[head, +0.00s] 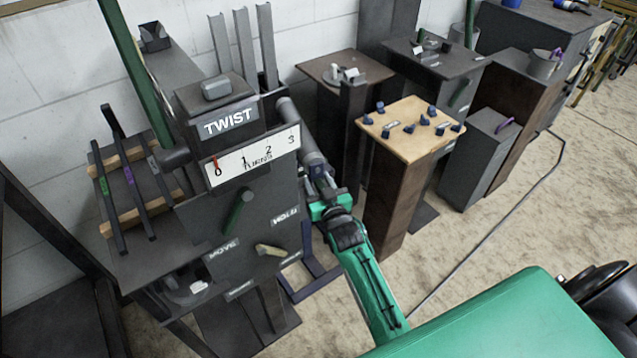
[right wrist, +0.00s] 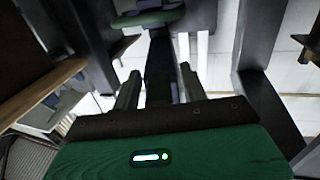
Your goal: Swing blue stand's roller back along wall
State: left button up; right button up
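A dark blue stand base (head: 312,283) shows on the floor in the head view, below and behind the TWIST cabinet. Its upper part is largely hidden by the cabinet and my right arm. A grey cylinder (head: 303,133), which looks like the roller, slants down along the cabinet's right side. My right gripper (head: 322,187) is at the lower end of this cylinder. In the right wrist view its two fingers (right wrist: 158,88) stand apart, with a dark upright bar (right wrist: 159,62) between them. I cannot tell whether they touch it. My left gripper is not in view.
The TWIST cabinet (head: 238,175) with its levers stands close left of my right arm. A brown pedestal (head: 390,190) with a wooden top and small blue pieces stands close right. The white wall (head: 60,60) runs behind.

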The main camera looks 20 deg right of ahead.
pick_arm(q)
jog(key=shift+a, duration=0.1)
pick_arm(e)
jog(key=shift+s+f, duration=0.1)
jog(key=shift+s, duration=0.15)
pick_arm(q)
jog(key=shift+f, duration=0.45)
pick_arm(e)
jog(key=s, duration=1.3)
jog(key=shift+s+a, duration=0.2)
jog(key=shift+a, duration=0.15)
jog(key=shift+c, duration=0.2)
